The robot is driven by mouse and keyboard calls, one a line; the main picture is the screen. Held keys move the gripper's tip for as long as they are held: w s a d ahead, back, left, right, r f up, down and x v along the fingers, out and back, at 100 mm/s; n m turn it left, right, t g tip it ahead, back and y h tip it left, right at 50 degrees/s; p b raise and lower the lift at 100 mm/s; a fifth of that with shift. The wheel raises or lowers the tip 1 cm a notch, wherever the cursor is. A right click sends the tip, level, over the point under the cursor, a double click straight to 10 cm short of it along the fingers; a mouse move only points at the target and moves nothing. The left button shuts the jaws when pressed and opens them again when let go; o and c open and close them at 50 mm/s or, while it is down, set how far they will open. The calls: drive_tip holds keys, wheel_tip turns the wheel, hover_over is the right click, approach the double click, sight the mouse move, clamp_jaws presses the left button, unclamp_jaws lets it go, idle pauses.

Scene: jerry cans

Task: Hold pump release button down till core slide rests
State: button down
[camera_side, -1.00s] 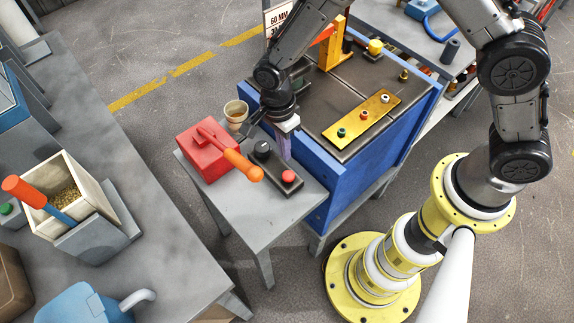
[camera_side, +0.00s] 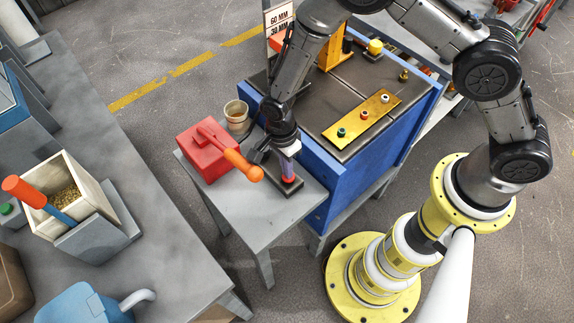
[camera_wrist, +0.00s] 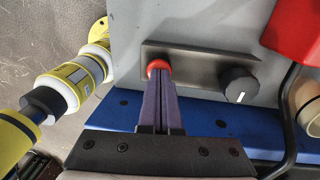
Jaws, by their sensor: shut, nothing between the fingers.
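The red pump button (camera_side: 289,180) sits on a dark control plate (camera_side: 279,193) on the small grey side table. My gripper (camera_side: 288,172) is shut and empty, with its purple fingers pointing down at the button. In the wrist view the fingertips (camera_wrist: 158,78) overlap the red button (camera_wrist: 159,66), and its far edge shows beyond them. I cannot tell how far the button is pressed in. A black knob (camera_wrist: 238,84) is on the same plate, to the right in the wrist view. I cannot pick out the core slide for certain.
A red pump box (camera_side: 205,152) with an orange-handled lever (camera_side: 243,165) stands left of the plate. A cup (camera_side: 236,112) is behind it. The blue-sided bench (camera_side: 345,190) rises on the right. The side table's front is clear.

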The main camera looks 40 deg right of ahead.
sight(281, 175)
drive_tip(key=shift+s+d+f, duration=0.1)
drive_tip(key=shift+s+f, duration=0.05)
drive_tip(key=shift+f, duration=0.8)
drive_tip(key=shift+s, duration=0.15)
idle(0.6)
wheel_tip(281, 175, up, 15)
drive_tip(key=w, duration=0.2)
drive_tip(key=shift+w+a, duration=0.2)
drive_tip(key=shift+a, duration=0.1)
drive_tip(key=shift+f, duration=0.1)
